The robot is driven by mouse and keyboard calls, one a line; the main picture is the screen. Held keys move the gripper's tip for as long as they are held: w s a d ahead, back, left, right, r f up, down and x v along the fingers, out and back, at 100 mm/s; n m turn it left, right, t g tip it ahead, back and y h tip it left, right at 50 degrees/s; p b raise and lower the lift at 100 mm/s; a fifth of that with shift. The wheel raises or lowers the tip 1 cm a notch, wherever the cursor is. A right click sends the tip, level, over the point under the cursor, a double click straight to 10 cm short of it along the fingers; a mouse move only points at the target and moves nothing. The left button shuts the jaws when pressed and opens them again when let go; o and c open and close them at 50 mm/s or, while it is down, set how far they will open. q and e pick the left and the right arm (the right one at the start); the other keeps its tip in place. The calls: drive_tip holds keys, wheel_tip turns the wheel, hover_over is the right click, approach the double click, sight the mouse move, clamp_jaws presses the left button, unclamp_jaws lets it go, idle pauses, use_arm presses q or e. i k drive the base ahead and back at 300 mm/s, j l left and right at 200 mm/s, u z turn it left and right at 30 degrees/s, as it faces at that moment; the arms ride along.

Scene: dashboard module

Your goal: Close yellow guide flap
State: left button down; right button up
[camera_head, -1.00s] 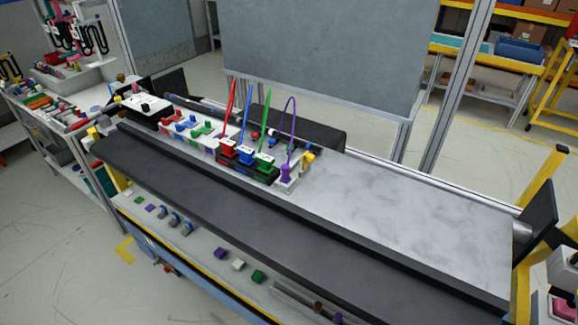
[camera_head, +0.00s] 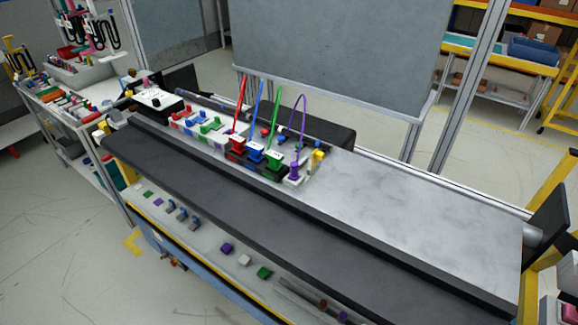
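The dashboard module (camera_head: 222,143) lies on the long bench, with red, blue and green blocks and connectors along it. A small yellow piece (camera_head: 317,157), which looks like the guide flap, stands raised at the module's right end, beside the purple connector (camera_head: 294,170). It is too small to tell its exact angle. Red, blue, green and purple cables rise from the connectors near it. Neither of my grippers shows in the head view.
A dark rail (camera_head: 230,205) runs along the bench's front edge. The grey worktop (camera_head: 415,200) right of the module is clear. A grey panel (camera_head: 335,55) stands behind. A side bench with loose parts (camera_head: 65,105) is at left. A black plate (camera_head: 549,222) stands at the right end.

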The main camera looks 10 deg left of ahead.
sight(316, 155)
drive_tip(key=k+j, duration=0.2)
drive_tip(key=j, duration=0.2)
drive_tip(key=k+j+u, duration=0.1)
drive_tip(key=j, duration=0.25)
drive_tip(key=k+j, duration=0.3)
drive_tip(key=k+j+u, duration=0.1)
drive_tip(key=j, duration=0.4)
drive_tip(key=k, duration=0.1)
